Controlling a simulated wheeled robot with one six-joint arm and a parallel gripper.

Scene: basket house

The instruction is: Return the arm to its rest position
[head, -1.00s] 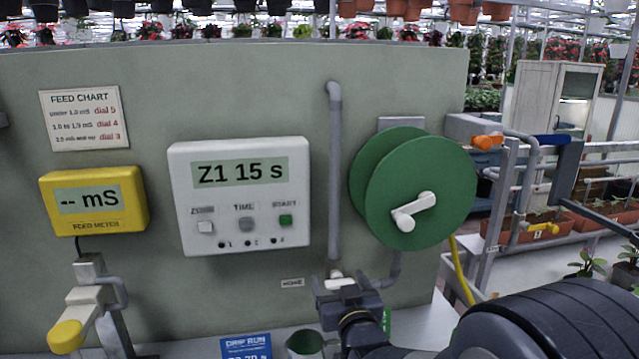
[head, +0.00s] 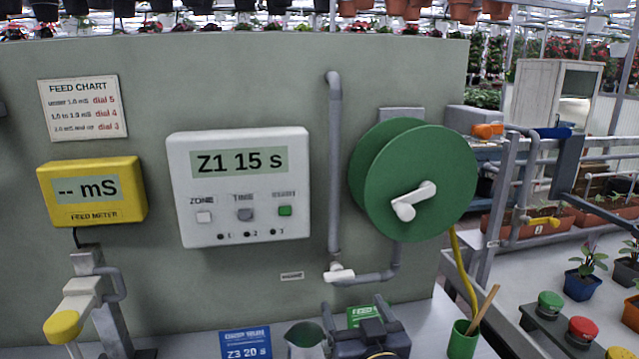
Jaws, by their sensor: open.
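My gripper (head: 366,312) is low in the head view, over the bench in front of the grey-green panel. Its two fingers stand apart, with nothing seen between them. It is beside a grey cup with a green inside (head: 304,338) and in front of a small green card (head: 365,315), which it partly covers. The rest of my arm is below the picture's lower edge.
The panel carries a white timer (head: 240,230) reading "Z1 15 s", a yellow feed meter (head: 92,204) and a green hose reel (head: 395,170). A blue card (head: 246,343) and a green pot (head: 462,340) stand on the bench. Push buttons (head: 583,328) and potted plants (head: 578,285) are at right.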

